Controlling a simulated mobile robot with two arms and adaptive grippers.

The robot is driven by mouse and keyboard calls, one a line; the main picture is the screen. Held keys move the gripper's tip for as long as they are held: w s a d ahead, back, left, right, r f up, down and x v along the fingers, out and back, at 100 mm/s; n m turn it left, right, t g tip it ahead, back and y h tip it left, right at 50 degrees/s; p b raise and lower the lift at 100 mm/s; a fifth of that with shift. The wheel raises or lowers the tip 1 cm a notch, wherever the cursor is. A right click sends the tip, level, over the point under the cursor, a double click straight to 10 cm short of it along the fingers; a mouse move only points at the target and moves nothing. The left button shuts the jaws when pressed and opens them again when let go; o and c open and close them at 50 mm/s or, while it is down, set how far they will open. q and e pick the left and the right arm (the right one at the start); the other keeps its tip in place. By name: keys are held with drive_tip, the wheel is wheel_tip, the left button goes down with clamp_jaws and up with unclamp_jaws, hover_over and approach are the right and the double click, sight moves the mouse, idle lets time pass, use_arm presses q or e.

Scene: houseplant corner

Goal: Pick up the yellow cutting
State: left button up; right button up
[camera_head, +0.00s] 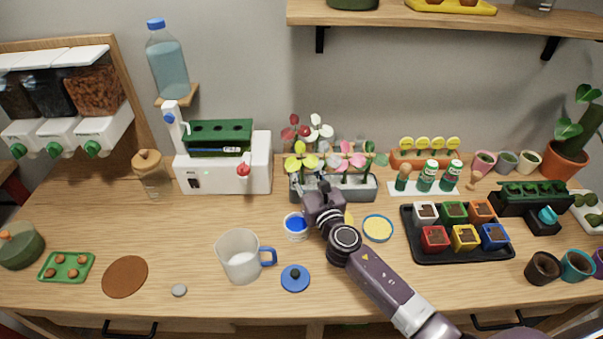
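The yellow cutting (299,160) has yellow-green leaves and stands at the left front of a grey holder (361,189) by the back of the table. Red (293,131), white (320,128) and pink (350,158) cuttings stand around it. My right gripper (323,186) reaches in from the lower right, just right of the yellow cutting and in front of the holder. Its fingertips are small and partly hidden by its own body, so I cannot tell whether it is open or touching a stem. My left gripper is not in view.
A blue-rimmed cup (296,226), a jug (239,257) and a blue lid (295,278) stand left of my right arm. A yellow disc (378,228) and a black tray (459,249) of coloured pots lie right. A white machine (223,174) stands left of the holder.

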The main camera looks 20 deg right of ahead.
drive_tip(key=shift+w, duration=0.5)
clamp_jaws()
